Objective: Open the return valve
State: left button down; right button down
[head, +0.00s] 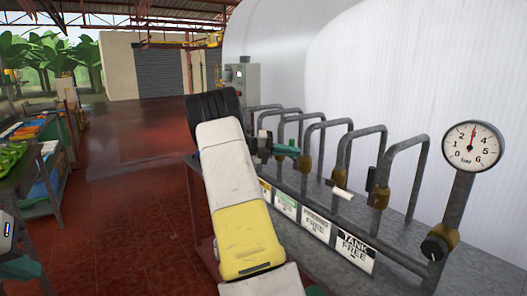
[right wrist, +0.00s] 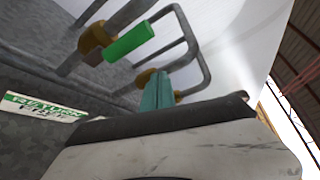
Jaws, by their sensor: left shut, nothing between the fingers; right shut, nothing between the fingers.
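A row of brass valves with lever handles sits among grey bent pipes on a grey bench. One valve has a green handle (right wrist: 130,42), seen clearly in the right wrist view. Another has a white handle (head: 341,193). My right gripper (head: 279,149) is beside the valve row, largely behind my wrist; its shut teal fingers (right wrist: 157,92) show in the right wrist view, apart from the green handle with nothing between them. A green-edged label (right wrist: 45,107) there is too blurred to read surely. My left gripper (head: 20,267) is partly visible at the lower left edge, shut and empty.
A pressure gauge (head: 472,146) on a post with a black knob (head: 435,247) stands at the right. Grey pipe loops (head: 405,160) rise close around the valves. A "TANK FREE" label (head: 355,247) is on the bench front. Shelves (head: 40,207) stand left; the red floor between is clear.

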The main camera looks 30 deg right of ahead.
jog(key=f+v, duration=0.1)
jog(key=v, duration=0.8)
jog(key=shift+w+f, duration=0.4)
jog(key=s+a+r+m+t+y, duration=0.1)
jog(key=s+a+m+t+y, duration=1.1)
jog(key=s+a+m, duration=1.5)
jog(key=s+a+y, duration=0.1)
jog(key=a+y, duration=0.2)
jog(key=y, duration=0.1)
jog(key=shift+s+a+t+y, duration=0.2)
jog(key=shift+a+t+y, duration=0.15)
jog(key=shift+t+y, duration=0.05)
jog(key=shift+r, duration=0.1)
